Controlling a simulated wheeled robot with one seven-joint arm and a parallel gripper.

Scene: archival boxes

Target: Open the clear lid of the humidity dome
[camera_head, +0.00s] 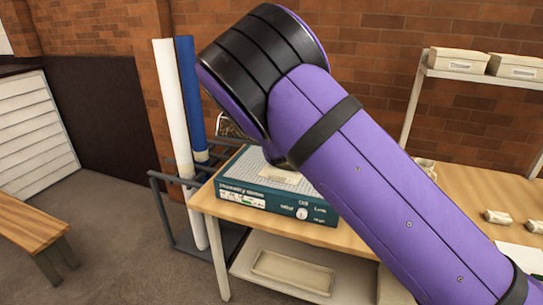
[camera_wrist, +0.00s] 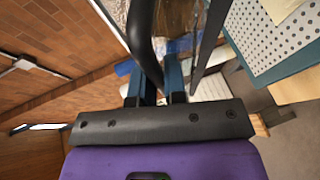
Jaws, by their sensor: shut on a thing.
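My gripper (camera_wrist: 157,82) shows in the wrist view with its two blue fingers close together at a dark curved bar (camera_wrist: 142,35). The bar looks like the rim or handle of the clear lid (camera_wrist: 178,22), and the fingers are shut on it. The lid's see-through panel stands tilted beyond the fingers, with brownish things showing through or behind it. In the head view, a small part of the humidity dome (camera_head: 229,126) shows left of my arm, behind the teal box. My arm hides the gripper and most of the dome there, so how far the lid stands open cannot be told.
A teal box (camera_head: 262,199) with a dotted top lies at the table's left end, close to my arm; its dotted top (camera_wrist: 272,35) fills the wrist view's upper right. White and blue tubes (camera_head: 184,100) stand in a rack left of the table (camera_head: 360,240). A shelf (camera_head: 480,76) stands right.

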